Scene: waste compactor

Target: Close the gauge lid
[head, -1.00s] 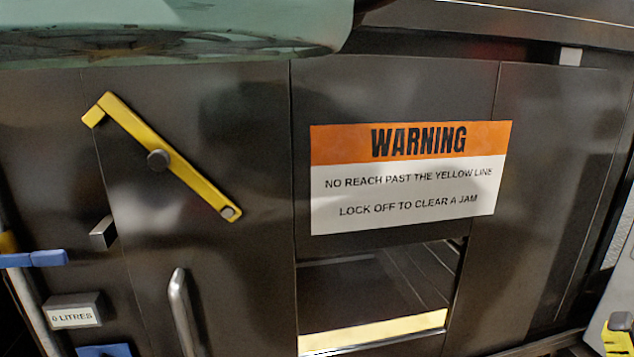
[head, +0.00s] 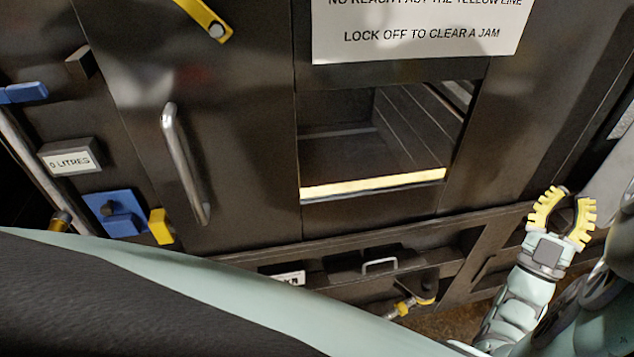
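My gripper (head: 573,198) is at the lower right, with its yellow ridged fingers spread apart and nothing between them. It is well to the right of the compactor's opening and far from the fittings on the left. A small grey box labelled "0 LITRES" (head: 70,157) sits on the left of the dark front. Below it is a blue plate with a knob (head: 115,214) and a yellow tab (head: 160,227) at its right. I cannot tell which part is the gauge lid, or whether it is open.
A dark door with a silver handle (head: 187,165) is left of an opening with a yellow sill (head: 375,184). The warning sign (head: 420,32) is above. A lower recess holds a small drawer handle (head: 379,266) and a yellow-collared pipe fitting (head: 412,300). My pale green body covers the lower left.

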